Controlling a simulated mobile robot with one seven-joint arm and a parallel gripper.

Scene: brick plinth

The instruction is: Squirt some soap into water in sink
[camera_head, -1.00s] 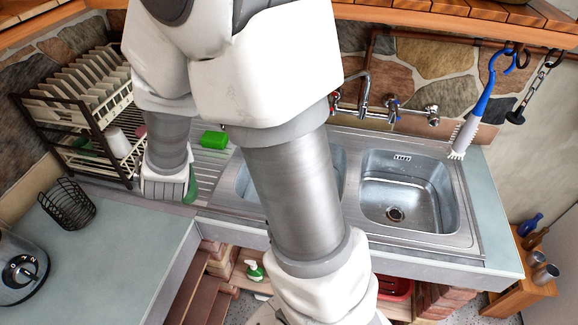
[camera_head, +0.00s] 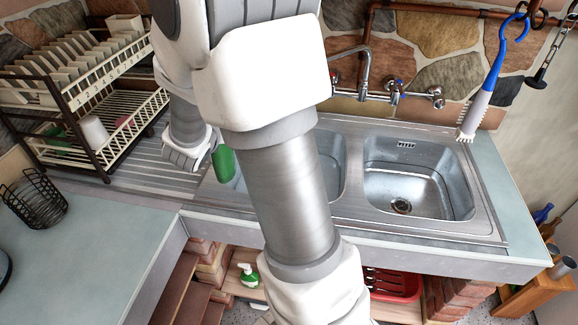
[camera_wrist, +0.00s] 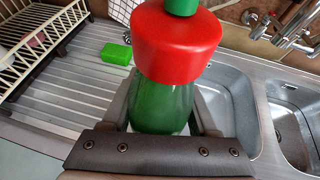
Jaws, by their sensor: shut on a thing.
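My gripper (camera_wrist: 162,112) is shut on a green bottle with a red collar (camera_wrist: 178,40) and a green tip, held upright. In the head view the bottle (camera_head: 223,164) shows beside my gripper, at the left edge of the left basin; my arm hides part of the scene. The left basin (camera_head: 333,165) is mostly behind my arm; it also shows in the wrist view (camera_wrist: 236,112) to the right of the bottle. I cannot tell whether it holds water. The right basin (camera_head: 415,190) looks empty, with its drain visible.
A dish rack (camera_head: 75,100) stands left of the ribbed drainboard (camera_head: 150,177). A green sponge (camera_wrist: 116,54) lies on the drainboard. Taps (camera_head: 392,90) rise behind the basins. A brush (camera_head: 478,105) hangs at right. A white-pumped green bottle (camera_head: 248,276) stands below the counter.

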